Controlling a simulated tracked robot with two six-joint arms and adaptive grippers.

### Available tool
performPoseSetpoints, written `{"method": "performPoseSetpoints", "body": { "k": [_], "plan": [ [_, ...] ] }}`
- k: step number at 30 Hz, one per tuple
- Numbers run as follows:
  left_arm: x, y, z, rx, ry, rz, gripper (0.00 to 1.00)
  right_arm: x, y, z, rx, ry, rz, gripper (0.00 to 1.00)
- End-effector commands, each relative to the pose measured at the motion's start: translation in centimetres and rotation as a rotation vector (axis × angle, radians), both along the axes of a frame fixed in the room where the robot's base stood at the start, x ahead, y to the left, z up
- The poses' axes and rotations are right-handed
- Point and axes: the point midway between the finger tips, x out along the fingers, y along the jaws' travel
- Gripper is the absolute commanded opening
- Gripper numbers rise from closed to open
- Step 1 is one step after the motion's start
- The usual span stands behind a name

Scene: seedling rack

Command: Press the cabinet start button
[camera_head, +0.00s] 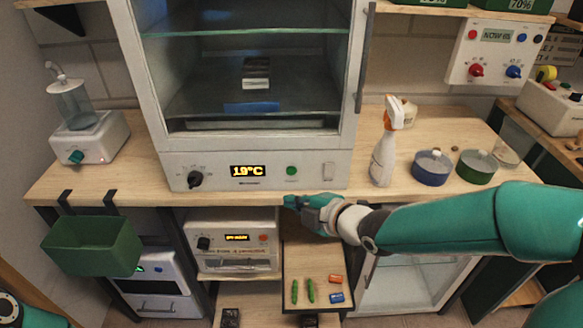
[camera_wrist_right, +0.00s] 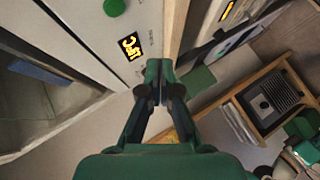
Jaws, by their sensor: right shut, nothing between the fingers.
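The cabinet (camera_head: 258,160) stands on the wooden bench, its front panel showing a lit 19°C display (camera_head: 247,171). A round green button (camera_head: 292,171) sits on that panel, right of the display. The same green button (camera_wrist_right: 114,7) shows at the top of the right wrist view, beside the display (camera_wrist_right: 131,46). My right gripper (camera_head: 290,201) is just below the panel, near the bench's front edge, and is apart from the button. In the right wrist view its fingers (camera_wrist_right: 159,70) are together and empty. My left gripper is not in view.
A black knob (camera_head: 195,179) and a pale switch (camera_head: 328,170) flank the display and button. A spray bottle (camera_head: 384,150) and blue dish (camera_head: 432,168) stand right of the cabinet. An open drawer (camera_head: 317,262) with small items lies below my right gripper.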

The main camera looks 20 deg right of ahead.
Motion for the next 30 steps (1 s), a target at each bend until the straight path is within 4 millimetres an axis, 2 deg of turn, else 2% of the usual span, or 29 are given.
{"method": "performPoseSetpoints", "body": {
  "k": [1,8,15,30],
  "plan": [
    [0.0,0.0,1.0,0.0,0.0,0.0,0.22,0.7,-0.2,0.3,0.001,0.004,-0.002,0.0],
    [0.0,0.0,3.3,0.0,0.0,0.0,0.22,3.6,-1.1,0.3,0.0,0.004,-0.002,0.0],
    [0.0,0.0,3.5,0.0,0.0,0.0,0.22,5.7,-1.6,0.0,0.0,0.001,0.001,0.0],
    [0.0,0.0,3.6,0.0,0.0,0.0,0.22,6.2,-1.7,0.0,0.001,0.001,0.002,0.0]
  ]
}}
